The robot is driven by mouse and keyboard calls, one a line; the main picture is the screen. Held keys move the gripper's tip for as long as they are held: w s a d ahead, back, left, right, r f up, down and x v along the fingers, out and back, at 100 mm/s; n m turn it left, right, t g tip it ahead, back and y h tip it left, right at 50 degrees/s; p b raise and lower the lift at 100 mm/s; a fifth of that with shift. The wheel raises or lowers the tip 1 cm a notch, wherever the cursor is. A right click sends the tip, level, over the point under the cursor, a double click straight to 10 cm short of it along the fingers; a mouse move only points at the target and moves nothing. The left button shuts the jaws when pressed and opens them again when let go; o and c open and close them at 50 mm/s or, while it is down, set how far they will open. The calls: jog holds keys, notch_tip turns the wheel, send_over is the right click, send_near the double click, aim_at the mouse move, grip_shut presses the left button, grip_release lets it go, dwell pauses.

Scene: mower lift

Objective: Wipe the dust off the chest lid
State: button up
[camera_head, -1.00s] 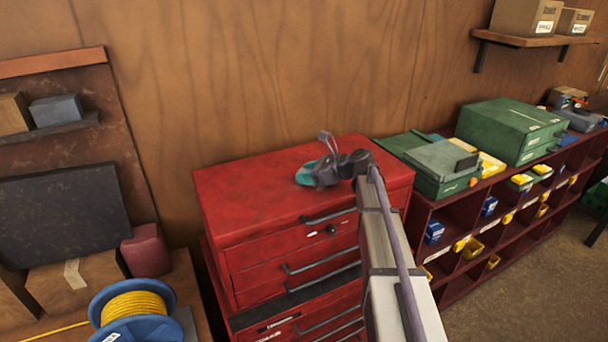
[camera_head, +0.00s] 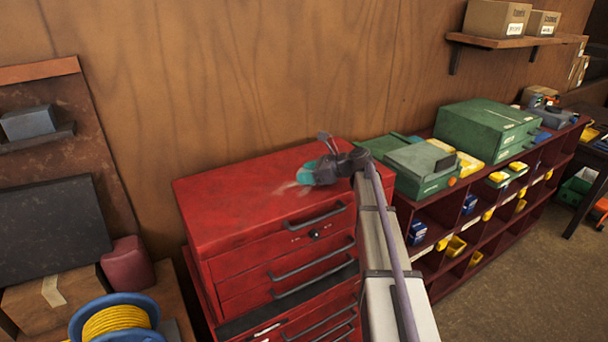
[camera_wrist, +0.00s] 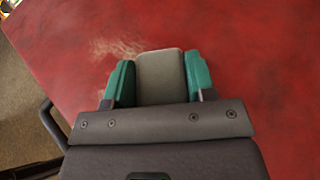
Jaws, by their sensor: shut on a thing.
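The red tool chest has a flat red lid (camera_head: 230,198) in the head view, and the lid fills most of the wrist view (camera_wrist: 245,35). A pale, streaky dust patch (camera_wrist: 112,48) lies on the lid just beyond and left of my gripper. It also shows in the head view (camera_head: 287,188). My gripper (camera_wrist: 158,80) is low over the right part of the lid. Its teal fingers are shut on a grey, block-like wiper (camera_wrist: 160,72). I cannot tell whether the wiper touches the lid, as its underside is hidden.
Right of the chest stands a dark red cubby shelf (camera_head: 452,215) with green cases (camera_head: 487,128) on top. A blue spool of yellow rope (camera_head: 118,318) is at lower left. A wooden wall (camera_head: 220,70) rises behind. The lid's left part is clear.

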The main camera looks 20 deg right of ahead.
notch_tip(320, 180, up, 6)
jog(key=p, duration=0.6)
jog(key=shift+w+d, duration=0.1)
notch_tip(320, 180, up, 3)
jog(key=p, duration=0.3)
jog(key=shift+f, duration=0.1)
